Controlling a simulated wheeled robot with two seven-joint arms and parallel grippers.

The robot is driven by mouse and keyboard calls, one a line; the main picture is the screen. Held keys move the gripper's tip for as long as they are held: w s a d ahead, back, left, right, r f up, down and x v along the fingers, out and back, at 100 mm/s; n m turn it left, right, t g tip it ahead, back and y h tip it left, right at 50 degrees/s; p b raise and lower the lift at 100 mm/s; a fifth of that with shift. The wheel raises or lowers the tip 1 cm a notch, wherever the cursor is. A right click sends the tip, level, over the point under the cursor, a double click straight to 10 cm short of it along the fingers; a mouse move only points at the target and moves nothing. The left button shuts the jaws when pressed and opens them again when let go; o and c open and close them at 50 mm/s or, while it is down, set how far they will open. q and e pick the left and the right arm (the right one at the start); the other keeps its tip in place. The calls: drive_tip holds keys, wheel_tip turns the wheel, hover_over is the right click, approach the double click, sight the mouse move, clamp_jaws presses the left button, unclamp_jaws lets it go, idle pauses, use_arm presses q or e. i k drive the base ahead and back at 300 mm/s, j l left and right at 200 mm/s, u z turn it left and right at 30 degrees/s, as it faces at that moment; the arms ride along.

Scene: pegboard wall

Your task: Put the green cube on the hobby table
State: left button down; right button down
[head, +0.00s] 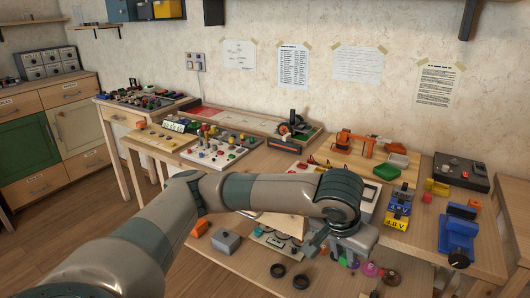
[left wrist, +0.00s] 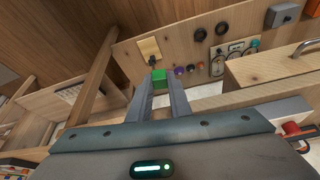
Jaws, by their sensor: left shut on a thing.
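The green cube (left wrist: 158,77) is between the fingertips of my left gripper (left wrist: 159,88), which is shut on it in the left wrist view. In the head view my left arm reaches across the workbench (head: 300,160), and its gripper (head: 318,243) is in front of the upper bench top, above a lower wooden surface (head: 240,272). I cannot make out the cube in the head view. No label shows which wooden top is the hobby table. My right gripper is not in view.
A grey box (head: 226,241) and several dark rings stand on the lower surface. A cluttered side table (head: 150,101) stands at left.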

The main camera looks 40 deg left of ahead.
sight(259, 171)
drive_tip(key=j+u, duration=0.4)
drive_tip(key=j, duration=1.05)
